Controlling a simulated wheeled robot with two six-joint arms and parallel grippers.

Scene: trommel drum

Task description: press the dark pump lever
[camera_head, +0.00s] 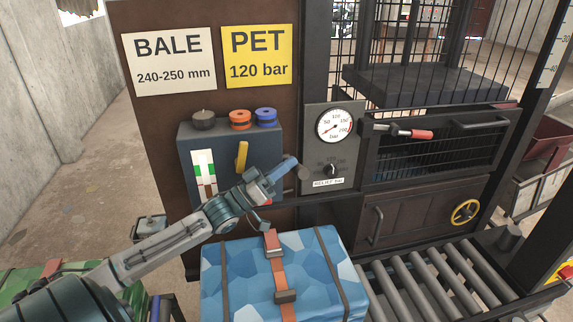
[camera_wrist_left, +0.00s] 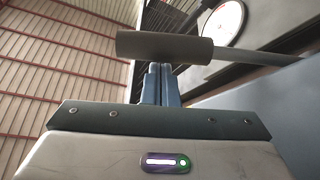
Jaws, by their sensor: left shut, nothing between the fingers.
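The dark pump lever shows in the left wrist view as a thick dark cylindrical grip (camera_wrist_left: 165,47) on a thinner grey rod running off to the right. In the head view its dark end (camera_head: 302,173) pokes out just past my left gripper (camera_head: 290,166), in front of the press panel. The left gripper's fingers (camera_wrist_left: 160,70) are shut side by side and empty. In the wrist view their tips sit just below the grip in the picture; I cannot tell whether they touch it. The rest of the lever is hidden behind my left gripper in the head view. My right gripper is not in view.
A gauge panel (camera_head: 320,152) with a round dial (camera_head: 335,126) is close by. A control box (camera_head: 225,140) with coloured knobs and a yellow handle (camera_head: 242,157) stands behind the arm. A red-handled lever (camera_head: 420,134) is to the right. A blue strapped bale (camera_head: 235,275) lies below.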

